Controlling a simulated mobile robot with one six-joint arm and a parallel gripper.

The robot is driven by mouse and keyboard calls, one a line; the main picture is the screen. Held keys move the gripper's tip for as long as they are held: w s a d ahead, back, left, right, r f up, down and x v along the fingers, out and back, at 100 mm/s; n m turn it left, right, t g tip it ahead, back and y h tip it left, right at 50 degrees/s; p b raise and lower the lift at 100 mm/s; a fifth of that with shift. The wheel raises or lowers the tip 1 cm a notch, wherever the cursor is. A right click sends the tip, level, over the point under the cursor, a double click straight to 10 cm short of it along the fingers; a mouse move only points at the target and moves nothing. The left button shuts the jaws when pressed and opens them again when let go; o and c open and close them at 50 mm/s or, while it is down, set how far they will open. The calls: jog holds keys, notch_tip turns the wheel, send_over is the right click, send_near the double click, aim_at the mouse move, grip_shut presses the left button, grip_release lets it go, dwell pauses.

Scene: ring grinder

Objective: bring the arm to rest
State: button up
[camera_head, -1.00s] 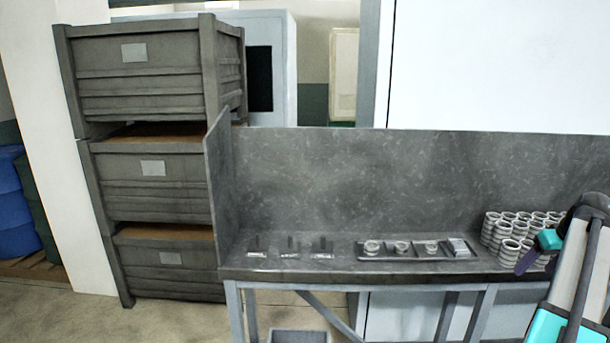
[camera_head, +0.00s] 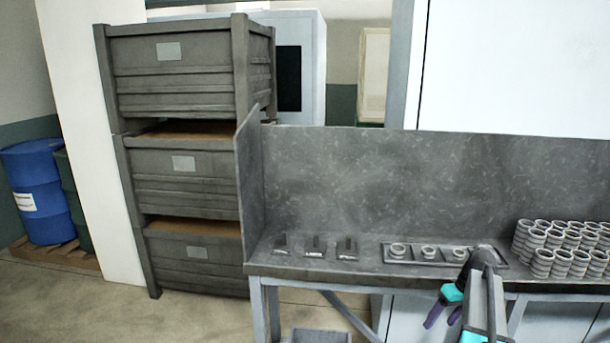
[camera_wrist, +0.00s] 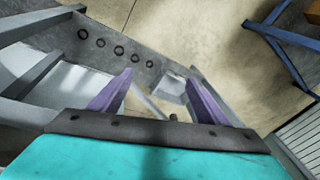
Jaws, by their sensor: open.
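My gripper (camera_head: 442,314) hangs in front of the workbench's front edge in the head view, its purple fingers pointing down, spread apart and empty. It also shows in the wrist view (camera_wrist: 158,78), with nothing between the fingers. Several grey rings sit in a row on that tray, such as the leftmost ring (camera_head: 398,249). The gripper touches nothing that I can see.
The grey workbench (camera_head: 360,274) has three small fixtures (camera_head: 314,246) at left and stacked rings (camera_head: 562,255) at right. A grey bin (camera_head: 320,336) stands on the floor below. Stacked crates (camera_head: 190,180) stand left of the bench. Floor at lower left is clear.

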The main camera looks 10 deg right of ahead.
jog(key=s+a+f+n+g+y, duration=0.1)
jog(key=s+a+f+g, duration=0.1)
jog(key=a+f, duration=0.9)
jog(key=s+a+f+n+g, duration=0.1)
jog(key=s+a+f+g, duration=0.15)
jog(key=a+f, duration=0.8)
jog(key=s+a+f+n+g, duration=0.1)
jog(key=s+a+f, duration=0.3)
jog(key=s+a, duration=0.3)
jog(key=s+a+f+g, duration=0.1)
jog(key=s+a+f, duration=0.25)
jog(key=a, duration=0.45)
jog(key=s+a+f+m+h, duration=0.1)
jog(key=s+a+f, duration=0.1)
jog(key=s, duration=0.7)
jog(key=s+a+f+m+h, duration=0.1)
jog(key=s+f+m+h, duration=0.1)
jog(key=s, duration=0.8)
jog(key=shift+a+f+m+g+b, duration=0.35)
jog(key=shift+a+f+g, duration=0.1)
jog(key=shift+f, duration=0.3)
